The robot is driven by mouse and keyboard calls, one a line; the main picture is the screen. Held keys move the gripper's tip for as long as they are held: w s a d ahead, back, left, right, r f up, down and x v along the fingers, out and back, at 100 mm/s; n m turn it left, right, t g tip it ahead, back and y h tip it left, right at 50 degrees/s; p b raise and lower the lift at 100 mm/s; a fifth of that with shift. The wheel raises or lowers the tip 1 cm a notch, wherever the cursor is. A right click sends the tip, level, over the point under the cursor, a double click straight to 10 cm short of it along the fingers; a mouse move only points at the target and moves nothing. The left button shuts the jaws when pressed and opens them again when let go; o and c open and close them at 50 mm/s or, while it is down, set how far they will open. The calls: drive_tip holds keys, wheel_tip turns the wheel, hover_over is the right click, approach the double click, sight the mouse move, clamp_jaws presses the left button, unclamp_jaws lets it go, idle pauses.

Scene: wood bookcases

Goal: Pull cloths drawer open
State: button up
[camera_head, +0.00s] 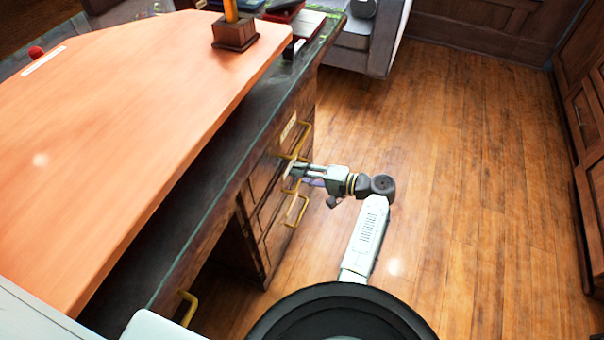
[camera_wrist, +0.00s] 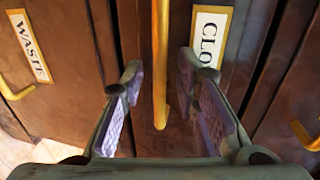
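The drawer with the label reading "CLO" (camera_wrist: 208,36) is in the wrist view, the rest of the word hidden behind my right-hand finger. Its brass bar handle (camera_wrist: 160,70) runs up and down the picture between my two fingers. My gripper (camera_wrist: 163,88) is open, one purple-padded finger on each side of the handle, with visible gaps to both. In the head view my gripper (camera_head: 291,171) is at the front of the wooden drawer cabinet (camera_head: 258,232), among brass handles. The drawer fronts look shut and flush. The arm partly hides this drawer there.
A drawer labelled "WASTE" (camera_wrist: 30,45) is on the left in the wrist view, and another brass handle (camera_wrist: 305,136) is at right. The dark desk edge (camera_head: 215,190) overhangs the drawers. The wooden floor (camera_head: 455,150) in front is clear up to the right-hand cabinets (camera_head: 585,120).

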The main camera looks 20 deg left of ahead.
drive_tip(key=shift+c, duration=0.3)
clamp_jaws()
idle(0.6)
